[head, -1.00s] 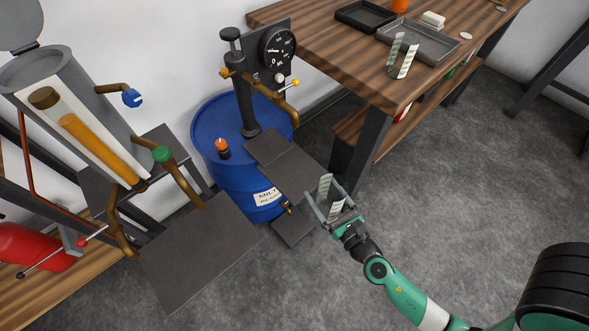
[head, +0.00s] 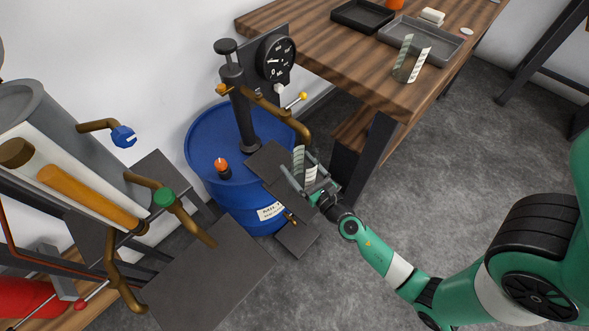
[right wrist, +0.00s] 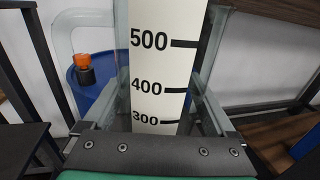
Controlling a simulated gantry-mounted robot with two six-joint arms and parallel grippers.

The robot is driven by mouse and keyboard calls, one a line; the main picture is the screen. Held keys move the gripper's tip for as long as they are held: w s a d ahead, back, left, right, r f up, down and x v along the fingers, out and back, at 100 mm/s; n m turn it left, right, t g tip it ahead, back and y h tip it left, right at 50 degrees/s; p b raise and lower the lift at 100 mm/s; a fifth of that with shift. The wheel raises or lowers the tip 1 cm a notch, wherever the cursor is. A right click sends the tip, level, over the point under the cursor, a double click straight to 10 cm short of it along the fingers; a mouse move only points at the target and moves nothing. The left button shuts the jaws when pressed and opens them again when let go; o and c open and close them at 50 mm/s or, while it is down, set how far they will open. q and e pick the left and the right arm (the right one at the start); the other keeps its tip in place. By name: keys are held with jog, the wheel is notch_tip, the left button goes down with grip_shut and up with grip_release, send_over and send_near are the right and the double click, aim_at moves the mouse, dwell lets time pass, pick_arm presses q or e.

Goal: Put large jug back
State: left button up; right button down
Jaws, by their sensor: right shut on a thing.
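A clear jug with a white scale strip (head: 311,174) is held upright in my right gripper (head: 304,180), beside the grey platforms in front of the blue drum. In the right wrist view the jug's scale strip (right wrist: 168,60) reads 300, 400 and 500, with the fingers of my right gripper (right wrist: 152,110) on both sides of it. A handle shows on its left. Another clear jug with striped markings (head: 411,60) stands on the wooden table. I cannot tell from size which jug is larger. My left gripper is not in view.
The blue drum (head: 205,135) carries a black pump with a gauge (head: 276,58) and a brown spout (head: 290,119). The table (head: 330,62) holds a black tray (head: 362,16) and a grey tray (head: 440,46). A large grey plate (head: 210,275) lies at lower left.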

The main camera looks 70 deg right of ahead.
aim_at(311, 185)
notch_tip(311, 185, down, 2)
jog(key=shift+f+b, duration=0.1)
jog(key=shift+b, duration=0.2)
jog(key=shift+s+a, duration=0.2)
jog(key=shift+s, duration=0.15)
jog(key=shift+w+d, duration=0.1)
jog(key=shift+w, duration=0.1)
grip_release()
jog(key=shift+r+p, duration=0.25)
jog(key=shift+p, duration=0.05)
jog(key=shift+s+a+f, duration=0.15)
jog(key=shift+s+a, duration=0.05)
jog(key=shift+s, duration=0.1)
jog(key=b+v, duration=0.1)
jog(key=v, duration=0.9)
jog(key=shift+s+a+b, duration=0.25)
jog(key=shift+b, duration=0.05)
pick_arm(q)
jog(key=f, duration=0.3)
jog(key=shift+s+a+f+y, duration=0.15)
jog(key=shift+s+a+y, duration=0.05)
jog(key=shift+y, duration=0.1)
pick_arm(e)
jog(key=shift+s+a, duration=0.1)
jog(key=shift+s, duration=0.3)
